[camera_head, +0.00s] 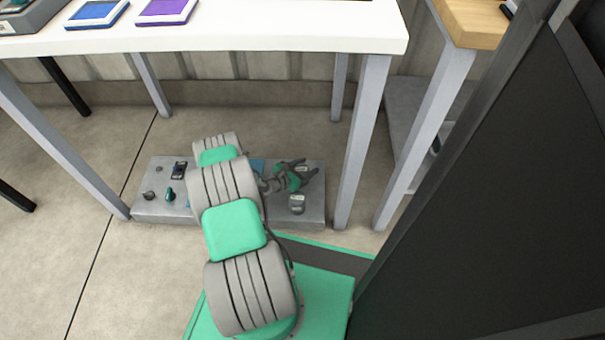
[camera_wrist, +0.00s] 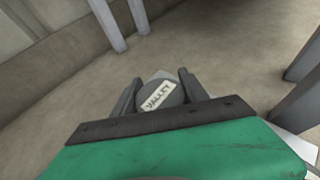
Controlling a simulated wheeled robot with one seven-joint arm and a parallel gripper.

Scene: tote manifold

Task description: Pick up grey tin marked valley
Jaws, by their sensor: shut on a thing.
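The grey tin marked valley (camera_wrist: 158,92) is between my gripper's two fingers in the wrist view, its "VALLEY" label facing the camera. My gripper (camera_wrist: 160,88) is shut on it. In the head view my gripper (camera_head: 301,170) is above the right part of a low grey platform (camera_head: 228,215) under the white table. The head view is too small to read the label on the held tin. Another grey tin (camera_head: 297,204) with a pale label stands on the platform's front right.
The white table (camera_head: 300,30) is overhead, with a table leg (camera_head: 361,140) close to the right of my gripper. A grey shelf (camera_head: 405,105) is farther right.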

